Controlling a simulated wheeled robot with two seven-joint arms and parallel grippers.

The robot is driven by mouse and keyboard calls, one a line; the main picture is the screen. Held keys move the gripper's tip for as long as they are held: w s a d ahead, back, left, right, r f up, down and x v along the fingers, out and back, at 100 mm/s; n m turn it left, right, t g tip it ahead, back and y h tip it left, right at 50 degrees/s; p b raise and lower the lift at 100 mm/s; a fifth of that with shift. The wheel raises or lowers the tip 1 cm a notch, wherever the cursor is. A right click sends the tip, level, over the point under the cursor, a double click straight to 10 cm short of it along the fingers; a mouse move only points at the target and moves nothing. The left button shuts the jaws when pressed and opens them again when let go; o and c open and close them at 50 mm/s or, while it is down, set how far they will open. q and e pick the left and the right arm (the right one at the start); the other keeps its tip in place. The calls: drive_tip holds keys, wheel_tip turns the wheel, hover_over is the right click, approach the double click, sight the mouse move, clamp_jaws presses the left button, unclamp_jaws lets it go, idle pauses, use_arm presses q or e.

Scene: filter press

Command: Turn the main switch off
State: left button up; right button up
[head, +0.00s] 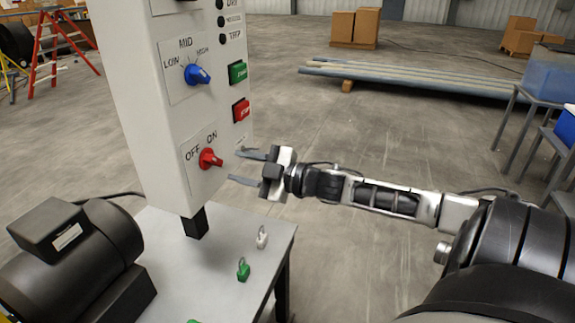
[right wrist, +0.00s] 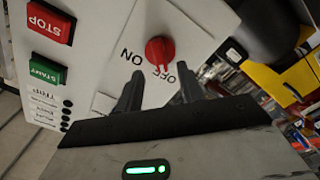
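The main switch is a red rotary knob (head: 209,158) on the lower front of a white control box (head: 160,110), with OFF printed on its left and ON on its right. I cannot tell surely which label it points to. In the right wrist view the red knob (right wrist: 160,50) shows turned over, beyond and roughly between the fingertips. My right gripper (head: 234,165) is open and empty, just right of the knob and apart from it, with its fingers toward the box. My left gripper is not in view.
A blue speed knob (head: 197,75), a green START button (head: 237,72) and a red STOP button (head: 241,110) sit higher on the box. A dark motor (head: 75,260) stands left. Two small padlocks, white (head: 262,238) and green (head: 243,270), are on the grey table (head: 205,275).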

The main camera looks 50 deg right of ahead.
drive_tip(key=p+v, duration=0.1)
drive_tip(key=v, duration=0.9)
drive_tip(key=shift+s+p, duration=0.3)
drive_tip(key=shift+s, duration=0.1)
drive_tip(key=shift+d, duration=0.1)
drive_tip(key=s+a+f+m+g+h, duration=0.2)
drive_tip(key=s+a+f+m+h, duration=0.15)
drive_tip(key=f, duration=0.35)
drive_tip(key=s+a+f+m+g+h, duration=0.2)
drive_tip(key=f+m+g+h, duration=0.1)
drive_tip(key=f+m+h, duration=0.25)
drive_tip(key=s+a+f+m+g+y, duration=0.25)
drive_tip(key=s+a+g, duration=0.55)
drive_tip(key=s+a, duration=0.5)
drive_tip(key=w+a+f+t+y, duration=0.2)
drive_tip(key=w+a+f+t, duration=0.4)
drive_tip(key=w+a+f, duration=0.1)
drive_tip(key=shift+w+a+f+t, duration=0.25)
drive_tip(key=shift+a+f+t, duration=0.05)
drive_tip(key=shift+a+f, duration=0.2)
